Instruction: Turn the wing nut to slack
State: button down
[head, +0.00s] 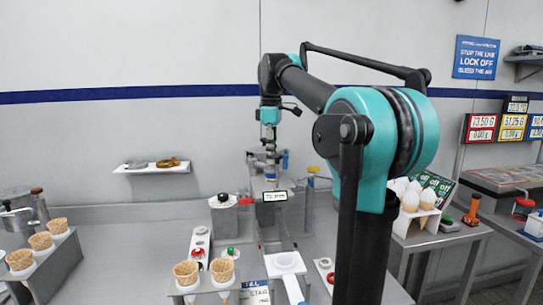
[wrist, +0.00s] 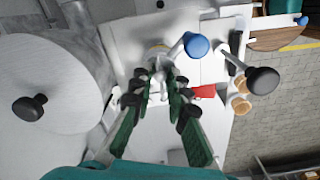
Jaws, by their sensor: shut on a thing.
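My gripper (wrist: 160,83) points down onto the machine, its green-and-black fingers shut on a small pale metal part between the tips. That part, which I take to be the wing nut (wrist: 156,86), is mostly hidden by the fingers, so its turn angle cannot be read. In the head view my gripper (head: 268,138) is above the grey machine at the back of the counter, where the nut is too small to make out.
A blue ball knob (wrist: 196,46), a black knob (wrist: 262,80) and a red part (wrist: 204,91) lie close right of the fingers. A large pale round lid (wrist: 50,75) fills the left. Wafer cones (head: 186,272) stand in holders at the front.

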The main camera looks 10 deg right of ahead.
jog(key=c, duration=1.5)
grip_release()
jog(key=shift+o, duration=0.2)
notch_tip(320, 180, up, 12)
